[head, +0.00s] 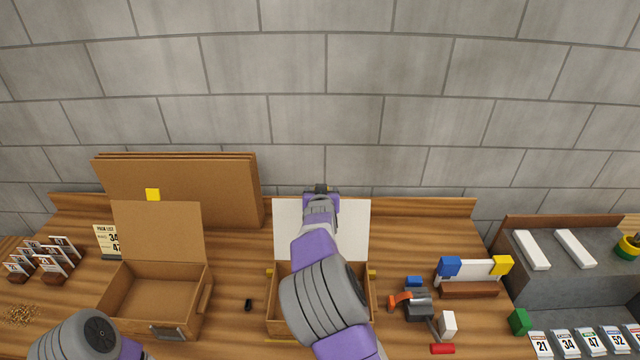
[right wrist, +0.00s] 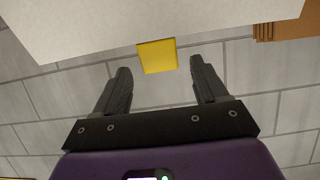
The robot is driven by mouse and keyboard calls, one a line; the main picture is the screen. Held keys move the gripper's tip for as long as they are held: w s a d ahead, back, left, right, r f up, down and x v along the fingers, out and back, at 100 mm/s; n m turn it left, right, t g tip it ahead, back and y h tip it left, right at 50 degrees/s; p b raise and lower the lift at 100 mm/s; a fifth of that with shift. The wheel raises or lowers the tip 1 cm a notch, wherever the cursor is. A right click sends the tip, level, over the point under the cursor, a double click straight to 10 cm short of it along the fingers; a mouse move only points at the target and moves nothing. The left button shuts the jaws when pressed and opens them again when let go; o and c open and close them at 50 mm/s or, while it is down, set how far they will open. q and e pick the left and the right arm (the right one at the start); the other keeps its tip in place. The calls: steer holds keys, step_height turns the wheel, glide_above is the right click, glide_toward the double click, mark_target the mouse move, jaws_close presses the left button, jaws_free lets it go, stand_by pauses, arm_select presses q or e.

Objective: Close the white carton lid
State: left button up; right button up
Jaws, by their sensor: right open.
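The white carton lid (head: 288,225) stands open, raised at the back of the middle cardboard carton (head: 273,312). The carton's inside is mostly hidden by my right arm. My right gripper (head: 321,188) is at the lid's top edge. In the right wrist view the white lid (right wrist: 130,22) fills the top, and a yellow tab (right wrist: 157,56) projects from its edge. The tab lies between the spread fingers of the right gripper (right wrist: 160,72), with a gap on each side. Part of my left arm shows at the lower left of the head view, but its gripper is out of view.
A brown open carton (head: 205,300) stands left, with flat cardboard sheets (head: 235,185) behind it. A small black object (head: 248,304) lies between the cartons. Right are an orange-handled tool (head: 405,300), blocks and a grey shelf unit (head: 560,260). A block wall rises behind.

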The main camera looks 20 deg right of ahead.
steer(key=shift+p+x, duration=0.45)
steer(key=shift+x, duration=2.2)
steer(key=shift+f, duration=0.1)
jaws_close()
